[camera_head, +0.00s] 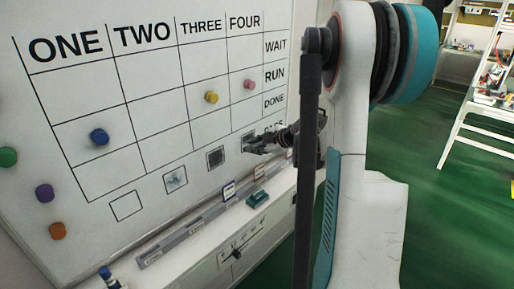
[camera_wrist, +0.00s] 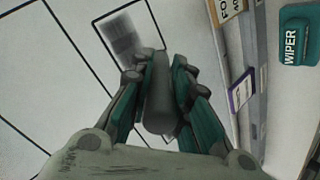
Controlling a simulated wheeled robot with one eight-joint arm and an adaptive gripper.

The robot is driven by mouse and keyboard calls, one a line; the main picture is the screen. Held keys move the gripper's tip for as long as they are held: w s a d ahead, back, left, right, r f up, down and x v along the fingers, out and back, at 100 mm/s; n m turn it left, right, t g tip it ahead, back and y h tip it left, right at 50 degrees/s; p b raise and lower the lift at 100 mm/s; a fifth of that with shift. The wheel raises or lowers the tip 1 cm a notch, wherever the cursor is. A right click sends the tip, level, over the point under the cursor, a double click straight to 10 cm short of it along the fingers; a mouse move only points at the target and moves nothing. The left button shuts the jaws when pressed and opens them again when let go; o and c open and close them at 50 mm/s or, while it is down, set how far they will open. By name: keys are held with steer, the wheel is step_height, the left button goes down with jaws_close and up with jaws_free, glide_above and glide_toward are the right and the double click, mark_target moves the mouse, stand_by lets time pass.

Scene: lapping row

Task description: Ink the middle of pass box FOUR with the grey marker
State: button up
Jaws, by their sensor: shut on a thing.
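The whiteboard (camera_head: 150,90) has columns ONE to FOUR and a slanting row of pass boxes below the grid. Pass box FOUR (camera_wrist: 104,27) is outlined in black in the wrist view, with a blurred grey ink patch (camera_wrist: 121,36) inside it. My gripper (camera_head: 256,147) is at box FOUR and partly covers it in the head view. It is shut on the grey marker (camera_wrist: 159,98), whose far end points at the board by the box's lower edge. I cannot tell whether its tip touches the board.
Box THREE (camera_head: 215,158) has a dark grey patch, box TWO (camera_head: 175,180) a fainter mark, and box ONE (camera_head: 126,206) looks blank. Coloured magnets, such as the blue one (camera_head: 99,136), sit on the board. A labelled tray (camera_head: 190,232) and the green wiper (camera_wrist: 297,35) lie below.

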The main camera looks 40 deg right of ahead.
steer(key=shift+w+a, duration=0.1)
steer(key=shift+w, duration=0.5)
steer(key=shift+d, duration=3.7)
steer(key=shift+a+b, duration=0.4)
steer(key=shift+a, duration=3.35)
steer(key=shift+s, duration=0.1)
steer(key=shift+s+d, duration=0.15)
steer(key=shift+s, duration=1.35)
steer(key=shift+s+d, duration=0.15)
steer(key=shift+s, duration=1.3)
